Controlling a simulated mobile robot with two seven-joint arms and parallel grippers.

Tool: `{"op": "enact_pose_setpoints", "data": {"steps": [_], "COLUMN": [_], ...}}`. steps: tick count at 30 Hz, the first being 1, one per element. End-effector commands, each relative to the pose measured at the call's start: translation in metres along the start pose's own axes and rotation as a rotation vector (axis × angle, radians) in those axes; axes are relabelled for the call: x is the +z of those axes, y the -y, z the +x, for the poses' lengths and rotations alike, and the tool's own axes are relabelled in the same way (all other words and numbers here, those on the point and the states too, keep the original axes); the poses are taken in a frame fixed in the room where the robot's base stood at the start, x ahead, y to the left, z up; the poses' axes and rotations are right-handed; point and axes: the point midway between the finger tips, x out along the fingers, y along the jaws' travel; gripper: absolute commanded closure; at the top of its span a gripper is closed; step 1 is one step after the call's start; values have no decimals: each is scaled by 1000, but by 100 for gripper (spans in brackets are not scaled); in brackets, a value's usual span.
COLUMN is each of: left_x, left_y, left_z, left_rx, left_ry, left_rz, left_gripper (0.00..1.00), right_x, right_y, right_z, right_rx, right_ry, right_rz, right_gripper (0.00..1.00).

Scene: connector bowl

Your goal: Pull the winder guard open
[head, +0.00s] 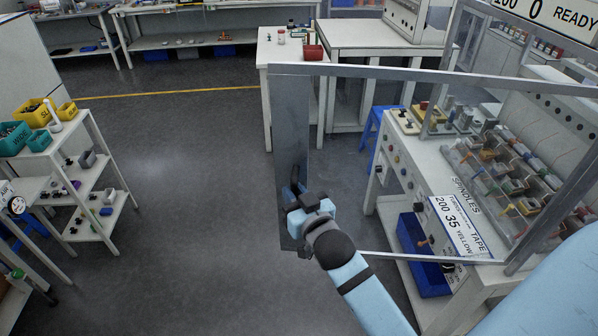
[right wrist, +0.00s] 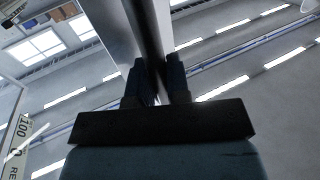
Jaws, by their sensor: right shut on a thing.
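The winder guard (head: 291,115) is a clear panel in a grey metal frame. In the head view it stands swung out from the winder bench (head: 425,165), over the aisle floor, with its wide left post nearest the open floor. My right gripper (head: 297,192) is at the lower part of that post, shut on the guard's dark handle. In the right wrist view the two fingers (right wrist: 156,85) close around the dark handle bar (right wrist: 150,40). Part of the handle is hidden by the gripper. My left gripper is not in view.
Spindles (head: 505,165) with coloured parts sit on the bench behind the clear panel. A blue bin (head: 412,245) is under the bench, and a blue stool (head: 369,135) stands behind the guard. A shelf cart (head: 100,170) stands at left. The floor between is clear.

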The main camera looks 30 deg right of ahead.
Motion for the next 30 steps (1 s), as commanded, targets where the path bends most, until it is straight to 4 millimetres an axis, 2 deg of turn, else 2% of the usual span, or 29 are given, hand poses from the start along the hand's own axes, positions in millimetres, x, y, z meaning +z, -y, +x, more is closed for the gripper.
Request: {"op": "enact_pose_setpoints", "data": {"steps": [3,7,20,21,23,30], "left_x": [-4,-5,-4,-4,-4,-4], "left_y": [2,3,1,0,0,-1], "left_z": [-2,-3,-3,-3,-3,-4], "left_rx": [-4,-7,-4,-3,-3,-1], "left_ry": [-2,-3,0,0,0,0], "left_rz": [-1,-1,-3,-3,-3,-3], "left_gripper": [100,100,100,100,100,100], "right_x": [-1,-1,0,0,0,0], "right_y": [7,12,13,13,13,13], "right_z": [-13,-20,-22,-22,-22,-22], "right_rx": [-24,-39,-43,-43,-43,-43], "right_ry": [0,0,-2,-1,-1,-1], "right_rz": [-1,-1,-1,-1,-1,0], "right_gripper": [100,100,100,74,60,59]}}
